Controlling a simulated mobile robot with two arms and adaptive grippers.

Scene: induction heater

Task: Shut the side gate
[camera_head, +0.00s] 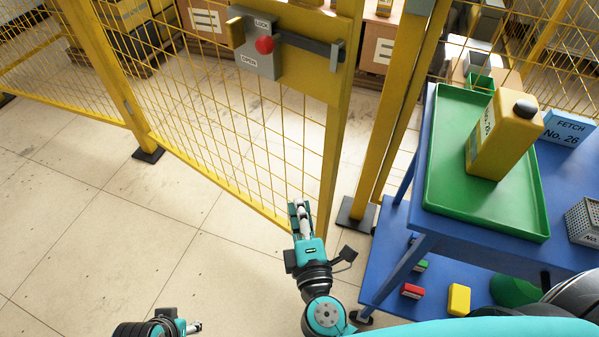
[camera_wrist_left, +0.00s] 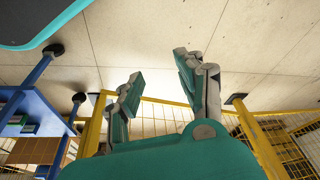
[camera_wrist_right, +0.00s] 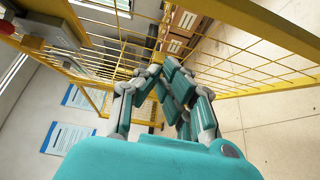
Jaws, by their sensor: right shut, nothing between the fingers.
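The side gate is a yellow mesh panel (camera_head: 225,140), standing ajar. Its free edge is apart from the yellow post (camera_head: 385,120) on the right, with floor visible between them. A grey latch box (camera_head: 258,60) on the gate carries a red knob (camera_head: 264,45) between the words LOCK and OPEN; the knob also shows in the right wrist view (camera_wrist_right: 8,27). My right gripper (camera_head: 297,205) is shut and empty at the gate's lower free corner; I cannot tell if it touches. It also shows in the right wrist view (camera_wrist_right: 168,75). My left gripper (camera_wrist_left: 157,72) is open and empty.
A blue table (camera_head: 415,235) with a green tray (camera_head: 432,185) and a yellow canister (camera_head: 503,135) stands to the right, close to the post. Small red and yellow boxes sit on its lower shelf. The floor (camera_head: 90,210) at left is clear. Cartons stand behind the fence.

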